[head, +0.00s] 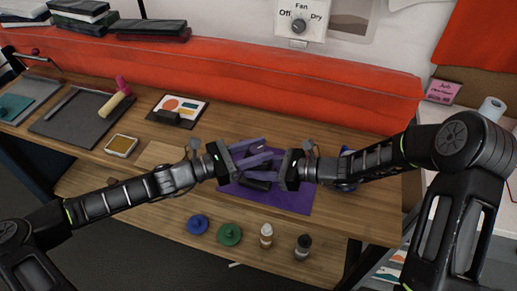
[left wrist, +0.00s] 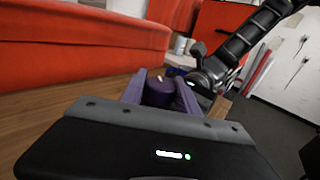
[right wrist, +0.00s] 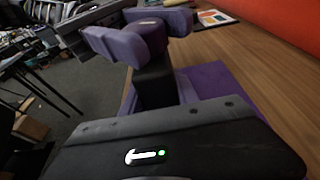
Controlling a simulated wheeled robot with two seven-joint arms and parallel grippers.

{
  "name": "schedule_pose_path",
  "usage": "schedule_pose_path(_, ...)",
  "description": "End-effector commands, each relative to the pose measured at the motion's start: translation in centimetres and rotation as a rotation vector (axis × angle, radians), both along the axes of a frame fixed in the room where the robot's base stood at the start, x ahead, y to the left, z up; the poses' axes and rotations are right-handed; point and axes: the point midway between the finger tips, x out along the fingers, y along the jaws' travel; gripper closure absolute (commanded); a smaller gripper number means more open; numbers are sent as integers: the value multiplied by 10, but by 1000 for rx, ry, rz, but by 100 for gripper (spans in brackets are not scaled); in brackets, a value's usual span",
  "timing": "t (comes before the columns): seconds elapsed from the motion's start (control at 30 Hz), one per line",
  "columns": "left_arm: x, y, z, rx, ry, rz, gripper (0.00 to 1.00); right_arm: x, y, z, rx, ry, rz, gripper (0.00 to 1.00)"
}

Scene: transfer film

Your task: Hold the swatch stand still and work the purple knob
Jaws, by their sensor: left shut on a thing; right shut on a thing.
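The swatch stand shows in the right wrist view as a dark upright post (right wrist: 155,82) above a purple mat (right wrist: 208,82). In the head view its dark lower part (head: 258,185) shows on the mat, partly covered by my grippers. The purple knob (right wrist: 151,36) is at the top of the post; it also shows in the left wrist view (left wrist: 158,91), with a small pale mark on top. My left gripper (head: 266,151) is shut on the knob, one purple finger on each side. My right gripper (head: 268,174) is shut on the stand's post, lower down.
Blue (head: 197,225) and green (head: 229,234) round pieces and two small bottles (head: 266,235) (head: 304,246) stand along the front of the wooden table. A red padded barrier (head: 220,75) runs behind.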

Motion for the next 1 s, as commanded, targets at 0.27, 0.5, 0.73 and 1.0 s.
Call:
schedule_pose_path(0.27,0,0,0,0,0,0,91,0,0,0,0,0,0,100)
schedule_pose_path(0.5,0,0,0,0,0,-1,100,0,0,0,0,0,0,100)
schedule_pose_path(0.73,0,-1,-1,2,0,-35,100,0,0,0,0,0,0,100)
schedule_pose_path(1.0,0,-1,-2,6,-2,-166,100,0,0,0,1,-1,1,100)
